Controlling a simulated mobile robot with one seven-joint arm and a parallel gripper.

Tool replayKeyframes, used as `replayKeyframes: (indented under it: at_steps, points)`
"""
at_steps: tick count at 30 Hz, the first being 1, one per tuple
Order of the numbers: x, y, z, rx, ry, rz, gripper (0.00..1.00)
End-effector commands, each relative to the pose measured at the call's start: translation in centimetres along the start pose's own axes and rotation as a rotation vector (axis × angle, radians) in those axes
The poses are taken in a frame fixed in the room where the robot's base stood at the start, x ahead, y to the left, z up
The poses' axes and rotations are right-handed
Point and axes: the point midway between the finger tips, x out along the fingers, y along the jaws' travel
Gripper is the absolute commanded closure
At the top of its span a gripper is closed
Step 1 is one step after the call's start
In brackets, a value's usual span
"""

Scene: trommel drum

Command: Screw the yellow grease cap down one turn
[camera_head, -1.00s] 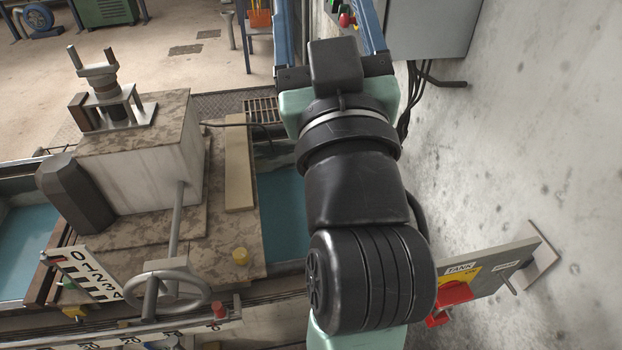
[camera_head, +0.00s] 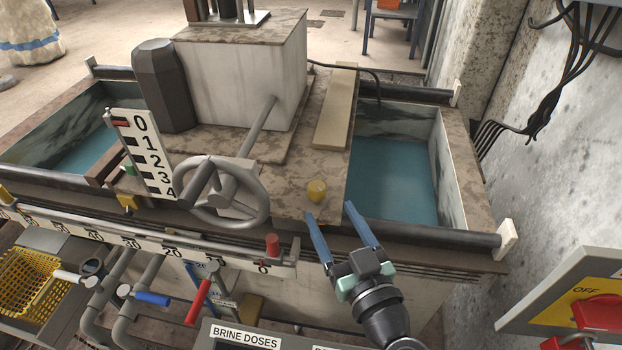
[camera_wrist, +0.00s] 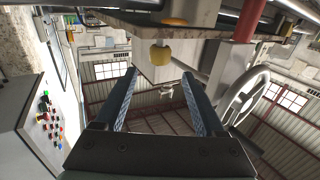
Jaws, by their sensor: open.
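The yellow grease cap (camera_head: 316,190) stands on the stained deck (camera_head: 285,204) near its front edge, right of the grey handwheel (camera_head: 262,190). My gripper (camera_head: 330,211) is open and empty, with its two blue fingers reaching toward the cap from the front right. The fingertips appear just short of the cap, not around it. In the wrist view the scene is upside down, and the cap (camera_wrist: 160,53) shows just beyond the fingertips, between their lines. Whether the fingers match the cap's height is unclear.
A red knob (camera_head: 272,244) stands on the rail at the front, left of my gripper. Water-filled troughs (camera_head: 395,180) lie on both sides of the deck. A pale beam (camera_head: 337,105) lies behind the cap. A panel with a red switch (camera_head: 600,312) is at right.

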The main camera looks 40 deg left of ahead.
Motion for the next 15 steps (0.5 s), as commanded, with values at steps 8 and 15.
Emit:
replayKeyframes:
  at_steps: [8,15]
  points:
    - [5.9,0.0,-0.1,-0.002,0.001,-0.003,0.28]
    - [9.9,0.0,-0.1,-0.001,0.0,-0.001,0.28]
